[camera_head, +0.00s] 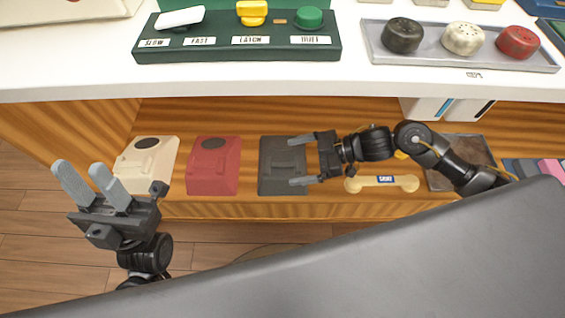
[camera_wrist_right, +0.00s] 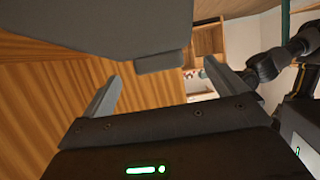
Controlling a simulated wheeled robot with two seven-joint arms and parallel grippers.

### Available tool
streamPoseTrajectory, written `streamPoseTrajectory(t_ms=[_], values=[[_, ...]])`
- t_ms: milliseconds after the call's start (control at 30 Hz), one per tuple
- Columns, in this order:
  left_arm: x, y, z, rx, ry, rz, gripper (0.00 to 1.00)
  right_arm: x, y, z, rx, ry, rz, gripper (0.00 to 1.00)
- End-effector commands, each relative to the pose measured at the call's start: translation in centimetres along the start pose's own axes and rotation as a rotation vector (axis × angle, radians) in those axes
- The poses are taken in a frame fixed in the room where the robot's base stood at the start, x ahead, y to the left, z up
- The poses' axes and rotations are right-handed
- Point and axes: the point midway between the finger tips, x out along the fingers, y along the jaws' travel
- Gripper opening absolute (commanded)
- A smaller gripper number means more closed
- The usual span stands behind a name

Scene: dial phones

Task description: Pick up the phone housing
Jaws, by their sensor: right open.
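Three phone housings lie in a row on the wooden lower shelf: a cream one (camera_head: 146,163), a red one (camera_head: 213,166) and a dark grey one (camera_head: 281,178). My right gripper (camera_head: 295,161) reaches in from the right. Its open fingers point left, with their tips over the right part of the dark grey housing. In the right wrist view, a dark grey body (camera_wrist_right: 110,35), probably that housing, fills the top ahead of the open fingers (camera_wrist_right: 162,72). I cannot tell whether they touch it. My left gripper (camera_head: 88,178) is open and empty, left of the shelf's housings.
A yellow handset (camera_head: 382,184) lies right of my right gripper, near a dark tray (camera_head: 458,150). The white counter (camera_head: 230,78) above holds a green button panel (camera_head: 237,50) and a grey tray (camera_head: 457,55) with three round caps. The floor by my left gripper is clear.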

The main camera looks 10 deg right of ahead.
Motion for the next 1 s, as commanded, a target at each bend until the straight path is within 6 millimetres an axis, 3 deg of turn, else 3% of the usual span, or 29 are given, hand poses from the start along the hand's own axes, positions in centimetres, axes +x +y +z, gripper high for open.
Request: streamPoseTrajectory(t_ms=[67,300,600,1000], values=[[-0.8,-0.3,-0.7,0.012,0.064,-0.007,0.36,1.2,0.1,0.1,-0.001,0.004,-0.001,0.97],[-0.1,-0.3,-0.1,0.017,0.101,0.008,0.36,4.3,0.1,-0.1,0.0,0.002,-0.001,0.97],[0.1,-0.3,-0.1,0.017,0.104,0.01,0.36,4.6,0.1,-0.2,0.0,0.001,-0.001,0.97],[0.2,-0.3,-0.1,0.017,0.105,0.01,0.36,4.6,0.1,-0.1,0.001,0.0,-0.001,0.44]])
